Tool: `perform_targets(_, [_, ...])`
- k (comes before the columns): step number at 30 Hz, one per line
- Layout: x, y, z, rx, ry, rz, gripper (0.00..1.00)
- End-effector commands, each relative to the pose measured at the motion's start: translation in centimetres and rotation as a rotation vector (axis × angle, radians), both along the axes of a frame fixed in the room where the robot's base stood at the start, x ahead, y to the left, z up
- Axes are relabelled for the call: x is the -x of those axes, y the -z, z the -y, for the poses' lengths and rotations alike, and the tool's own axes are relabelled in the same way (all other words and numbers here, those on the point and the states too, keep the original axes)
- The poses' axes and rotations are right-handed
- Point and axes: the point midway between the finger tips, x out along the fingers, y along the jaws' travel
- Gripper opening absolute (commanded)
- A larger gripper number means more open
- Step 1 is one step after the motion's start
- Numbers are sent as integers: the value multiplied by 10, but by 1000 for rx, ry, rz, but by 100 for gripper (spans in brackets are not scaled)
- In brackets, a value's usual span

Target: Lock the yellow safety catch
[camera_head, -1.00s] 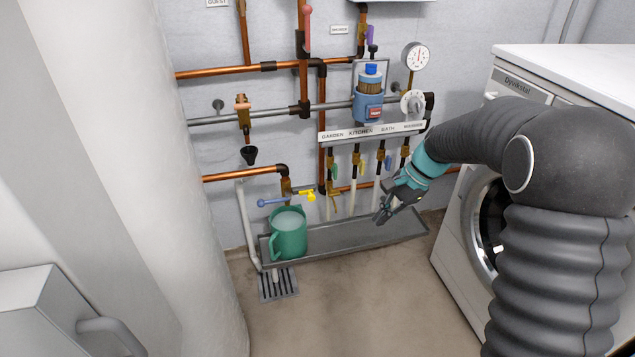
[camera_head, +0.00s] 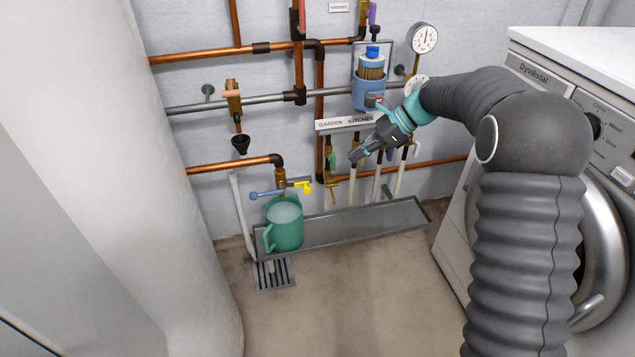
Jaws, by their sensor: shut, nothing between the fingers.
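The yellow safety catch (camera_head: 305,187) sits at the right end of a brass tap over the tray, low on the wall. A blue lever (camera_head: 267,194) points left from the same tap. My gripper (camera_head: 354,157) is shut and empty. In the picture it is up and to the right of the yellow catch, in front of the wall pipes just below the label strip, and apart from the catch. The catch is small, so its exact position is hard to tell.
A green jug (camera_head: 284,226) of water stands under the tap on a long grey tray (camera_head: 350,224). White pipes and coloured valves hang beside my gripper. A floor drain (camera_head: 273,275) lies in front, and a washing machine (camera_head: 487,200) stands at right.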

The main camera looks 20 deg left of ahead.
Motion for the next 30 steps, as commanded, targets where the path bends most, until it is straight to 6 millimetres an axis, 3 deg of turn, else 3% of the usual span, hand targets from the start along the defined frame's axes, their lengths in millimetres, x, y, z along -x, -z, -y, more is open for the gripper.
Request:
perform_targets(8, [2,9,-6,0,1,1,0])
perform_targets(30, [28,92,-86,1,2,1,0])
